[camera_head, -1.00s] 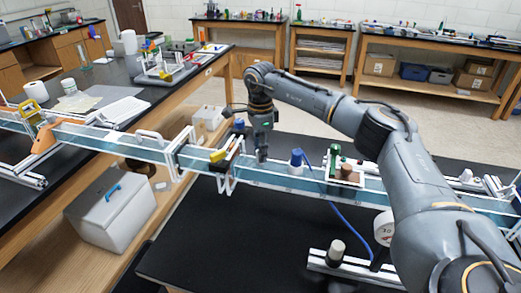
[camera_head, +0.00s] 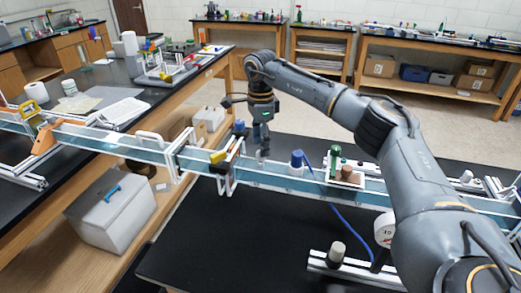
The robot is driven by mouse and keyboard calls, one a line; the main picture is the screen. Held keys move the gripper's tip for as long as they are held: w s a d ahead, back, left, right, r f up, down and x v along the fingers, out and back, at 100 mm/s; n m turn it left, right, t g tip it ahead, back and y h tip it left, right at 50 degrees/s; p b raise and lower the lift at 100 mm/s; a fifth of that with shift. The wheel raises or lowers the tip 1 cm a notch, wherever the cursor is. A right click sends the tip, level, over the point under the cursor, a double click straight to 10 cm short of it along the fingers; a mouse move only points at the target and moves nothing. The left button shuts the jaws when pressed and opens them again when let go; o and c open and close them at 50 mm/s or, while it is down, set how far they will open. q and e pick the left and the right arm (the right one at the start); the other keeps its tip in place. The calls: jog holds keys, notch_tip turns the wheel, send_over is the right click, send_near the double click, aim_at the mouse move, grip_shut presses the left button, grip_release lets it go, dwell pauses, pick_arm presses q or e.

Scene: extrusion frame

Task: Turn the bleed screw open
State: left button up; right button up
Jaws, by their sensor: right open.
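I cannot pick out the bleed screw for certain at this size. Small fittings sit on the long clear channel (camera_head: 272,180): a blue knob (camera_head: 239,126) on a dark bracket with a yellow block (camera_head: 218,156), and a white fitting with a blue top (camera_head: 296,159). My right gripper (camera_head: 262,156) points down over the channel between the bracket and the white fitting. It is open, with nothing seen between its fingers. Its fingertips are small, and I cannot tell whether they touch anything. My left gripper is not in view.
A white plate with a green cylinder (camera_head: 335,162) and a brown knob (camera_head: 346,171) stands on the channel further right. A blue tube (camera_head: 350,222) runs down to a round gauge (camera_head: 384,229). A grey box (camera_head: 110,209) is at lower left.

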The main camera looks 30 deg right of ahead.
notch_tip(320, 180, up, 9)
jog(key=shift+f, duration=0.1)
dwell(0.7)
